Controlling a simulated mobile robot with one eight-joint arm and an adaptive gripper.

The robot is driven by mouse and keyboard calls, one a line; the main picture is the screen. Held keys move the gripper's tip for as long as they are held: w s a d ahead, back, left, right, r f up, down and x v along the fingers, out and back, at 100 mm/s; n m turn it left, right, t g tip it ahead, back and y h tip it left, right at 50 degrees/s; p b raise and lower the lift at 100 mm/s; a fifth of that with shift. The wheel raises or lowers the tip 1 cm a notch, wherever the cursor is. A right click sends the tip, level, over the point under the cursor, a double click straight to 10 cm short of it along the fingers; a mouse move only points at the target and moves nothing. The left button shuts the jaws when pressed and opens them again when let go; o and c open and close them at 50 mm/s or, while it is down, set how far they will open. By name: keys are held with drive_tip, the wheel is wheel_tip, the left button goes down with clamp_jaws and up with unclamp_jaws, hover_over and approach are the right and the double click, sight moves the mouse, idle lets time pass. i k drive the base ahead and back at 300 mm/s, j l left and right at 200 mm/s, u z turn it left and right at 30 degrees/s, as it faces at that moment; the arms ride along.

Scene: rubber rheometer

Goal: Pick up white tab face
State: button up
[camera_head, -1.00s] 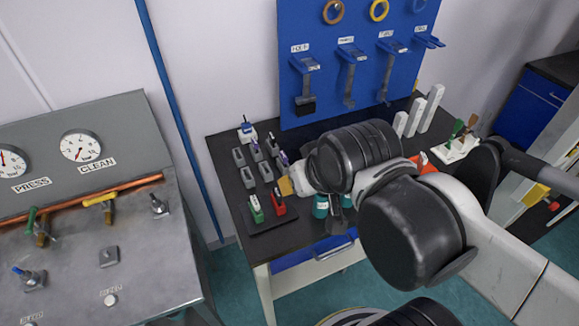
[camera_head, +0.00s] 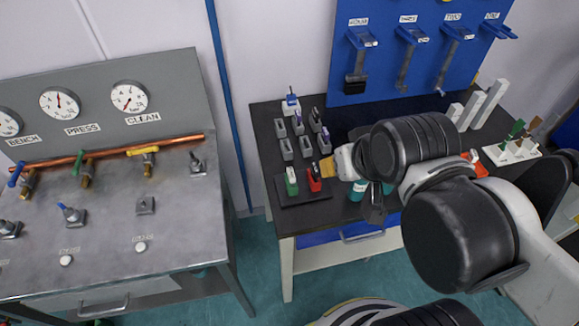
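I cannot make out with certainty which piece is the white tab face. A green block (camera_head: 291,181) and a red block (camera_head: 314,179) with pale tops stand on a dark plate in front. My gripper (camera_head: 373,203) is over the table, right of these blocks, largely hidden behind my own wrist. Its fingers are too dark and covered to show any opening or held thing. A tan piece (camera_head: 326,169) shows beside my white wrist part; I cannot tell whether they touch.
The dark table (camera_head: 266,125) has a blue tool board (camera_head: 345,70) behind it. White upright blocks (camera_head: 486,105) and a white rack (camera_head: 508,152) stand at its right. Teal-labelled bottles (camera_head: 356,190) stand near the front edge. A grey gauge bench (camera_head: 110,230) is at left.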

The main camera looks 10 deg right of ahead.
sight(291, 172)
drive_tip(key=k+j+z, duration=1.15)
